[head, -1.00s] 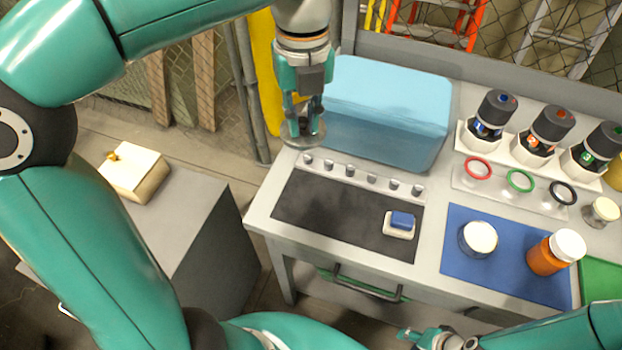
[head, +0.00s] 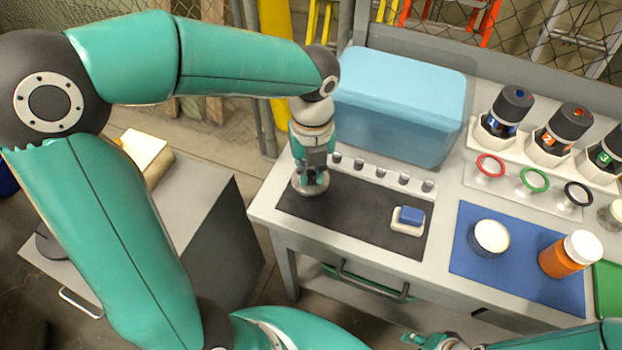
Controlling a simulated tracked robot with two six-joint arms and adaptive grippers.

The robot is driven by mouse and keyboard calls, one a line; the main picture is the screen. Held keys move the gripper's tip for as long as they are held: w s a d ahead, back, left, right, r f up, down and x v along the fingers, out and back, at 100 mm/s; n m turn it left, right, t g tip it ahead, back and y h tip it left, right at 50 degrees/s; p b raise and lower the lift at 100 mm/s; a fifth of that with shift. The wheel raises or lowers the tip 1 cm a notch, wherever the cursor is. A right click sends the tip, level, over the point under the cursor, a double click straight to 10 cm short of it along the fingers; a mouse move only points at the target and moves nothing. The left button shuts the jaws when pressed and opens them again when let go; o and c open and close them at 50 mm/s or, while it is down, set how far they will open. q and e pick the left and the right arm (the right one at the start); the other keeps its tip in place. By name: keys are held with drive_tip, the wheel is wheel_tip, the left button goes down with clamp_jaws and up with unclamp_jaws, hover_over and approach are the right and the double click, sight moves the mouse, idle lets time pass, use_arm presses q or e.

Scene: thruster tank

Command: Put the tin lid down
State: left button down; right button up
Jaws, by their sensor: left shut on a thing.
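My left gripper (head: 313,174) is shut on the tin lid (head: 308,186), a round grey metallic disc. The lid is low over the left end of the dark mat (head: 352,209), near its back left corner. I cannot tell whether the lid touches the mat. The gripper's fingers hide the middle of the lid. A round tin (head: 490,238) with a white top face stands on the blue mat (head: 478,267). Part of my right gripper (head: 428,341) shows at the bottom edge; its fingers are too small and cut off to read.
A blue-and-white block (head: 408,220) sits on the dark mat's right part. Several small grey knobs (head: 380,172) line its back edge. A light-blue case (head: 398,105) stands behind. The dark mat's middle is clear.

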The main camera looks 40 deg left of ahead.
sight(311, 174)
use_arm(q)
wheel_tip(311, 174, down, 3)
drive_tip(key=shift+f, duration=0.1)
drive_tip(key=c, duration=1.1)
unclamp_jaws()
wheel_tip(311, 174, up, 12)
drive_tip(key=shift+w+r+p, duration=0.1)
drive_tip(key=shift+r+p, duration=0.05)
drive_tip(key=shift+p, duration=0.45)
